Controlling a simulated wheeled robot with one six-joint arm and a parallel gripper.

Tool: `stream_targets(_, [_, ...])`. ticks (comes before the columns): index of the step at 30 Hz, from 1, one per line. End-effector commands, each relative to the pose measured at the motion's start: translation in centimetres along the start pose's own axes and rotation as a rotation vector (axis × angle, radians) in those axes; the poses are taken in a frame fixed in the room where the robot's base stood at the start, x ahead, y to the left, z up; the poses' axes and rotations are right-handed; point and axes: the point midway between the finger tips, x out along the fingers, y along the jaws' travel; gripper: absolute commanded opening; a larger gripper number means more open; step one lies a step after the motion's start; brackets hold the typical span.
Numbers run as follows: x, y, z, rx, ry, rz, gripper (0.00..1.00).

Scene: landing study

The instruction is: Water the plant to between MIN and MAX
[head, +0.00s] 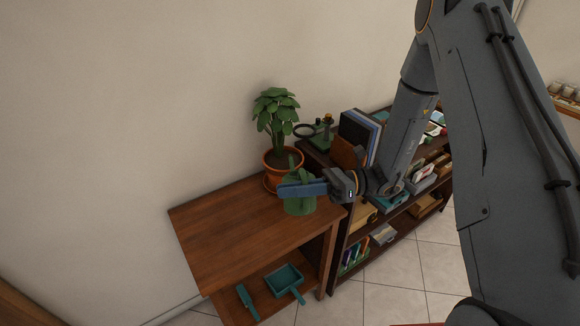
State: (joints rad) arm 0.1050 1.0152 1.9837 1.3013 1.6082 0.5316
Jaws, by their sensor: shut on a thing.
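A leafy green plant (276,108) stands upright in an orange-brown pot (272,168) on a saucer at the back right of the wooden side table. A green watering can (299,207) is in front of the pot, at the table's right edge. My gripper (290,189) comes in from the right and is shut on the watering can, partly covering it. I cannot tell whether the can touches the tabletop or hangs just above it. No MIN or MAX marks can be made out at this size.
The wooden side table (215,235) is bare on its left and front. Its lower shelf holds a teal dustpan (284,278) and a brush (247,301). A bookshelf (350,215) adjoins on the right, with upright books (357,135) and a dark ring-shaped object. Tiled floor shows in front.

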Motion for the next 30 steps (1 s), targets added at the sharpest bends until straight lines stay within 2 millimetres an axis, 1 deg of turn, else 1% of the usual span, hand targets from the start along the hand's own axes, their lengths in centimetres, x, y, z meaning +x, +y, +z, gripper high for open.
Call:
stream_targets(4, [0.0,-0.2,-0.9,-0.036,0.0,0.0,0.0])
stream_targets(9, [0.0,-0.5,-3.2,-0.13,-0.001,0.0,0.0])
stream_targets(16, [0.0,-0.9,-5.9,-0.262,-0.001,0.0,0.0])
stream_targets(18, [0.0,-0.9,-6.4,-0.289,-0.001,0.0,0.0])
stream_targets(23, [0.0,-0.9,-6.9,-0.32,-0.001,0.0,0.0])
stream_targets(27, [0.0,-1.5,-8.1,-0.369,-0.001,0.0,0.0])
stream_targets(30, [0.0,-1.7,-8.6,-0.398,-0.001,0.0,0.0])
